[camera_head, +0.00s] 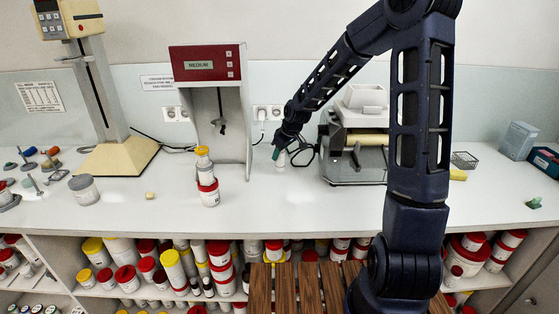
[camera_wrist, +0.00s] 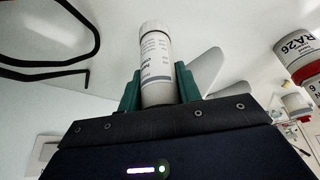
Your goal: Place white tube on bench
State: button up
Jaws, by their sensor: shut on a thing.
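The white tube (camera_wrist: 156,52) is held in my gripper (camera_wrist: 158,78), between its two green fingers. The tube has a pale cap and a printed label. In the head view my gripper (camera_head: 280,151) points down over the back of the white bench (camera_head: 255,205), left of the grey machine. The white tube (camera_head: 281,161) shows just below the fingers there. I cannot tell whether its lower end touches the bench top.
A grey machine (camera_head: 355,172) stands right of my gripper, with a black cable (camera_head: 302,152) beside it. A red-and-grey mixer (camera_head: 212,105) and stacked white jars (camera_head: 208,192) stand to the left. The bench front between jars and machine is clear.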

aim_at(280, 159)
jog(key=shift+f, duration=1.6)
jog(key=shift+f, duration=0.1)
jog(key=o, duration=1)
jog(key=shift+c, duration=0.2)
jog(key=v, duration=1.2)
jog(key=shift+r, duration=0.2)
jog(key=s+d+r+m+h, duration=0.1)
jog(key=s+d+r+m, duration=0.2)
jog(key=s+d, duration=0.4)
jog(key=s+d+r+m+t+h, duration=0.1)
jog(key=s+d+r+m, duration=0.3)
jog(key=s+d, duration=0.4)
jog(key=s+d+r+m+h, duration=0.1)
jog(key=s+d+r+m, duration=0.2)
jog(key=s, duration=1)
jog(key=d+r, duration=0.2)
jog(key=d, duration=0.2)
jog(key=shift+s+d+r+m+t+h, duration=0.25)
jog(key=shift+s+r+m+t+h, duration=0.05)
jog(key=shift+r+m+t+h, duration=0.1)
